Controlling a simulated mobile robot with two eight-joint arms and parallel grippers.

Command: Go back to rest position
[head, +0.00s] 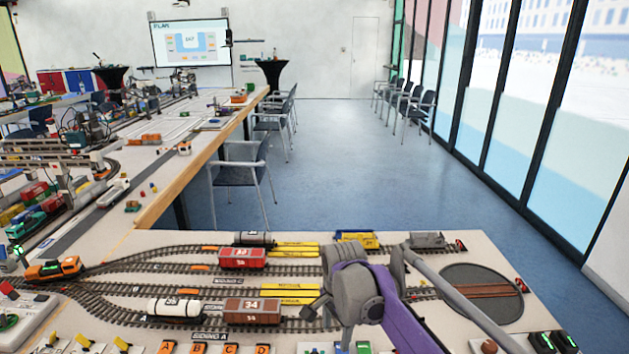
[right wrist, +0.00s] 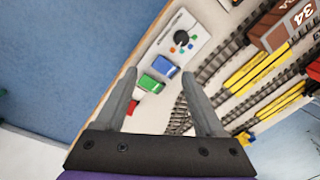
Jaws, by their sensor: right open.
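My right gripper (head: 322,306) is in front of the sidings at the lower middle of the head view, with my purple arm coming in from the lower right. In the right wrist view its two grey fingers (right wrist: 159,73) are spread apart with nothing held between them. Past the fingers, a blue piece (right wrist: 166,66), a green piece (right wrist: 149,83) and a red piece lie on the pale table top. My left gripper is not in view.
A red wagon (head: 243,258), a brown wagon (head: 252,311) and a white tank wagon (head: 176,307) stand on the tracks. An orange locomotive (head: 54,269) is at left, a turntable (head: 480,296) at right. A controller box (right wrist: 183,38) lies near the table edge. Open blue floor lies beyond.

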